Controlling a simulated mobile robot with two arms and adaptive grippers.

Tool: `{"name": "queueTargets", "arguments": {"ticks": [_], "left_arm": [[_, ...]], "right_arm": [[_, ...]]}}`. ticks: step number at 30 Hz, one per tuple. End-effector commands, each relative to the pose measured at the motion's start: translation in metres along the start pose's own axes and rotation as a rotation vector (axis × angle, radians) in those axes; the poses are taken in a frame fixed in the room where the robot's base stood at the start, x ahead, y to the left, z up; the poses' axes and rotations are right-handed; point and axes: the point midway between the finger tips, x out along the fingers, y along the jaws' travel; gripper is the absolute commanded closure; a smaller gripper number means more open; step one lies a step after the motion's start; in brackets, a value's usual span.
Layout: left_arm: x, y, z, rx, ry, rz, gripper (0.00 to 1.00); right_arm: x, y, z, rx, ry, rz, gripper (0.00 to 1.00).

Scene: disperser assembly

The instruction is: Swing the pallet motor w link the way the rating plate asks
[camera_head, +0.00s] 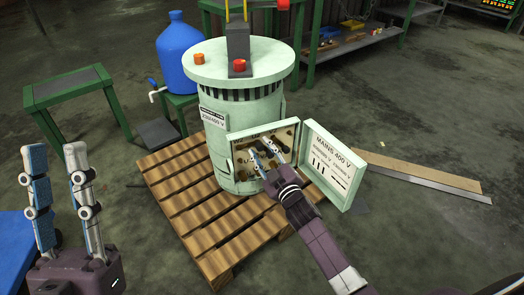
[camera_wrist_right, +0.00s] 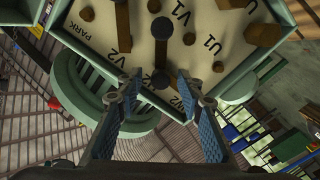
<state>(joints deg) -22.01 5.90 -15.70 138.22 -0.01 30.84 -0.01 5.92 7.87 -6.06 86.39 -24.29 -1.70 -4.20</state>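The green motor (camera_head: 240,110) stands upright on a wooden pallet (camera_head: 175,170). Its rating plate (camera_head: 212,119) appears to read 230/400 V. The terminal box (camera_head: 236,149) is open, its lid (camera_head: 335,165) swung right and marked MAINS 400 V. In the right wrist view, brown link bars and studs sit on a lettered panel (camera_wrist_right: 205,25). One link bar (camera_wrist_right: 162,55) runs vertically at centre, its dark lower end between my right fingertips. I cannot tell which is the W link. My right gripper (camera_wrist_right: 157,78) is open at the box. My left gripper (camera_head: 56,148) is open and empty at left.
A blue bottle (camera_head: 177,45) stands on a green stand behind the motor. A green-framed table (camera_head: 65,90) is at left and a blue surface (camera_head: 14,250) at lower left. A board (camera_head: 425,172) lies on the floor at right.

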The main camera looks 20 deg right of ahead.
Motion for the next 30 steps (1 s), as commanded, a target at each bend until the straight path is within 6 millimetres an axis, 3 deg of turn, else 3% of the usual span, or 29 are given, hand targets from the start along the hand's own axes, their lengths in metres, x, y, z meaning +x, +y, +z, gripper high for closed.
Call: {"name": "queueTargets", "arguments": {"ticks": [7, 21, 30], "left_arm": [[0.000, 0.000, 0.000, 0.000, 0.001, 0.000, 0.71], [0.000, 0.000, 0.000, 0.000, 0.001, 0.000, 0.71], [0.000, 0.000, 0.000, 0.000, 0.001, 0.000, 0.71]], "right_arm": [[-0.015, -0.001, 0.002, 0.000, -0.002, -0.001, 0.65], [-0.103, -0.001, 0.001, 0.000, -0.002, -0.002, 0.65], [-0.120, 0.000, 0.000, 0.000, 0.000, 0.000, 0.65]]}}
